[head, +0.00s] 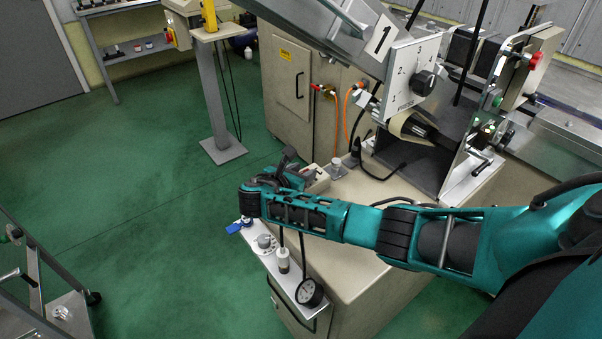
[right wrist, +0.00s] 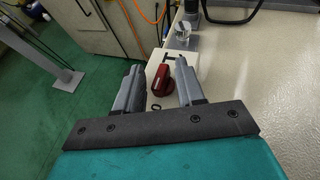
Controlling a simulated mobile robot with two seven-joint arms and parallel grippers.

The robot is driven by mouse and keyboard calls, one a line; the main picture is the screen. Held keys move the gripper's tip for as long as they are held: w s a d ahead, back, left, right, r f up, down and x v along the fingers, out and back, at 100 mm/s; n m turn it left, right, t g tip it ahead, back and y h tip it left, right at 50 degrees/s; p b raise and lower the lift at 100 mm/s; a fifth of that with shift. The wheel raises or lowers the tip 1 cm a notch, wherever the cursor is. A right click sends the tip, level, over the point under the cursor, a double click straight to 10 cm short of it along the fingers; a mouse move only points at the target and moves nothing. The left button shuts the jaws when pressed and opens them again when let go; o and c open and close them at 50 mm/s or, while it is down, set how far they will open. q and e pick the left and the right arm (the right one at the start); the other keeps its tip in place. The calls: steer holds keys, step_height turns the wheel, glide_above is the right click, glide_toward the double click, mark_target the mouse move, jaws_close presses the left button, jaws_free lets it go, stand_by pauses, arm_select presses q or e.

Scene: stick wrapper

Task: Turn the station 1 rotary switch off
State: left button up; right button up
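A red rotary switch (right wrist: 161,80) sits on a pale box (right wrist: 187,62) in the right wrist view. A dark mark lies above it and a ring-shaped mark below it on the box face. I cannot tell which mark the knob points at. My right gripper (right wrist: 158,84) is open, with one finger left of the red knob and one to its right. I see no clear contact. My left gripper is not in view.
A sign reading 1 (head: 379,38) and a white panel with a black knob (head: 423,83) stand above the cabinet (head: 375,187).

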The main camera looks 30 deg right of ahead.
steer(key=shift+a, duration=0.15)
steer(key=v, duration=1.2)
steer(key=shift+s+a+r, duration=0.2)
steer(key=shift+s+a, duration=0.05)
